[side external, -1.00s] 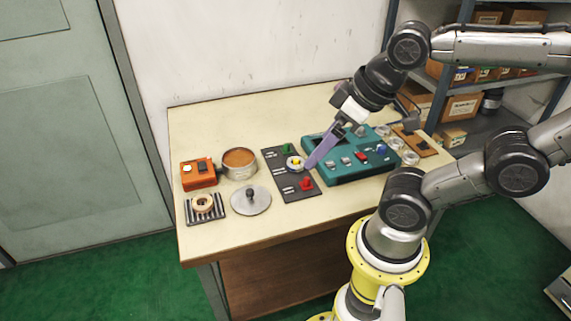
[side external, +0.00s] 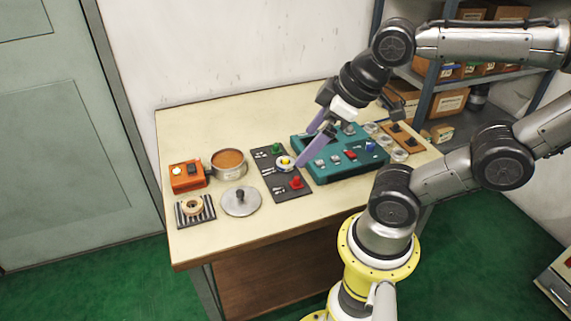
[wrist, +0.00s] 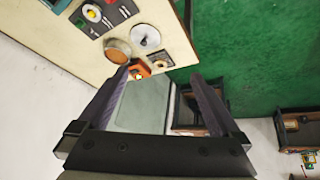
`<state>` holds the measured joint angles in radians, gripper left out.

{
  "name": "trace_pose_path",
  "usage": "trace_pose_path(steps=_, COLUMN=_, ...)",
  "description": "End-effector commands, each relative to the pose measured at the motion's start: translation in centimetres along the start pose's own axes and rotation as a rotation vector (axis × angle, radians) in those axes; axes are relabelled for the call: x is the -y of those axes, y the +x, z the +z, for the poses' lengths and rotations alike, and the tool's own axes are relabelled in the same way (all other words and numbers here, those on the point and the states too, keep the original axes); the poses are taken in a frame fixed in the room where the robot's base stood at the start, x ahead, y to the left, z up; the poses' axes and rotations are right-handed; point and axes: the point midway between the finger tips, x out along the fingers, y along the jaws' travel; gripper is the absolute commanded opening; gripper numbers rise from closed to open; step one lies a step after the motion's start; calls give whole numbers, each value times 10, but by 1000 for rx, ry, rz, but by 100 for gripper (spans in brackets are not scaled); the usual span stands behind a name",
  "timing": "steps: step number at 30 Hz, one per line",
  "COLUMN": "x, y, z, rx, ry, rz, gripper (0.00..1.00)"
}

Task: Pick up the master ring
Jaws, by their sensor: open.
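No label tells me which ring is the master ring. A pale ring (side external: 192,206) lies on a black-and-white striped pad (side external: 208,211) at the table's left front. A whitish ring (side external: 284,164) with a yellow centre sits on a dark panel between a green and a red knob; it also shows in the wrist view (wrist: 92,13). Several pale round pieces (side external: 400,155) stand right of the teal box. My gripper (side external: 303,149) is open and empty, its purple fingers above the dark panel and the teal box's left edge. In the wrist view my gripper (wrist: 161,80) has nothing between its fingers.
The teal box (side external: 340,168) with buttons stands right of the panel. Left of it are a brown-topped round pan (side external: 228,160), a grey lid with a knob (side external: 240,201) and an orange box (side external: 187,176). The table's front strip (side external: 225,237) is bare.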

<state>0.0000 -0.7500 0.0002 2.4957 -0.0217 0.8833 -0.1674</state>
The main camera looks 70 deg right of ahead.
Motion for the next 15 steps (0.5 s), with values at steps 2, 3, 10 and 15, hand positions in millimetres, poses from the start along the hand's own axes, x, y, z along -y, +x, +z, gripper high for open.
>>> trace_pose_path(steps=2, x=-10, y=-3, z=-12, rx=-23, ry=-177, rz=44, gripper=100)
trace_pose_path(steps=3, x=-18, y=-2, z=-20, rx=-16, ry=-287, rz=71, gripper=100)
trace_pose_path(steps=10, x=-77, y=40, z=-65, rx=193, ry=-945, rz=171, gripper=100)
trace_pose_path(steps=15, x=-123, y=95, z=-79, rx=399, ry=-1330, rz=111, gripper=100)
